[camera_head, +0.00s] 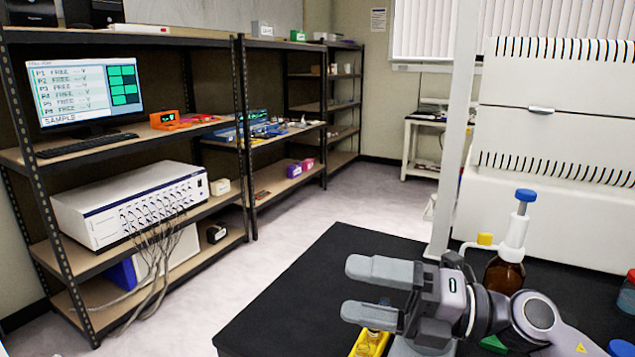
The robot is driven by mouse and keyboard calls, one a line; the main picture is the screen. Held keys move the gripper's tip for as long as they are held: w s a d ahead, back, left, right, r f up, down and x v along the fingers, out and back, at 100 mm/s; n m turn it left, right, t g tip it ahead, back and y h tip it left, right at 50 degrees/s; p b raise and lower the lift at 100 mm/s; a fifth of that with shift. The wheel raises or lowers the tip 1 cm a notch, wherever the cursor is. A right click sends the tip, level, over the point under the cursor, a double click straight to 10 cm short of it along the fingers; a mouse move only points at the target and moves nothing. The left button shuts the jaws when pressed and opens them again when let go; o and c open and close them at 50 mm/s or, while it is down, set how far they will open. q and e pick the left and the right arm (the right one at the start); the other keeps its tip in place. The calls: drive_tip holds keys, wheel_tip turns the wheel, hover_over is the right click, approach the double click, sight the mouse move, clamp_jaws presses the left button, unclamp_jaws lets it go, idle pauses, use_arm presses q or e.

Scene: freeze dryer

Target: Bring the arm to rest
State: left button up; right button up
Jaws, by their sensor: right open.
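My right gripper (362,293) shows at the lower middle of the head view, over the black bench top (333,262). Its two grey fingers point left and are spread apart with nothing between them. My right arm comes in from the lower right corner. A yellow holder (370,345) with small vials sits below the lower finger and is partly hidden by the gripper. My left gripper and arm are not in view.
A brown bottle (505,274) with a blue-topped dispenser stands close behind my right wrist. A white upright post (455,130) and a large white cabinet (555,150) stand behind it. A red-lidded jar (627,293) is at the right edge. The bench's left part is clear.

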drive_tip(key=w+d+f+m+t+h, duration=0.2)
drive_tip(key=d+m+t+h, duration=0.25)
drive_tip(key=m+t, duration=0.55)
drive_tip(key=w+d+f+m+t+h, duration=0.1)
drive_tip(key=d+m+t+h, duration=0.4)
drive_tip(key=m, duration=0.8)
drive_tip(key=s+d+f+m+g+h, duration=0.2)
drive_tip(key=s+f+m+h, duration=0.1)
drive_tip(key=f, duration=0.3)
drive_tip(key=s+d+f+m+g+h, duration=0.2)
drive_tip(key=f+m+g+h, duration=0.1)
drive_tip(key=f, duration=0.2)
drive_tip(key=s+d+f+m+g+h, duration=0.2)
drive_tip(key=s+d+f+m+h, duration=0.1)
drive_tip(key=f, duration=0.3)
drive_tip(key=shift+s+f+m+h, duration=0.25)
drive_tip(key=shift+s+f+m, duration=0.05)
drive_tip(key=shift+m, duration=0.2)
drive_tip(key=s+f+m+g, duration=0.1)
drive_tip(key=s+f+g, duration=0.3)
drive_tip(key=s, duration=0.4)
drive_tip(key=s+f+m+g, duration=0.1)
drive_tip(key=s+f+g, duration=0.4)
drive_tip(key=s, duration=0.3)
drive_tip(key=w+a+f+t+y, duration=0.2)
drive_tip(key=w+f+t, duration=0.4)
drive_tip(key=f+t, duration=0.1)
drive_tip(key=shift+a+f+y, duration=0.25)
drive_tip(key=shift+f+y, duration=0.15)
drive_tip(key=shift+f, duration=0.3)
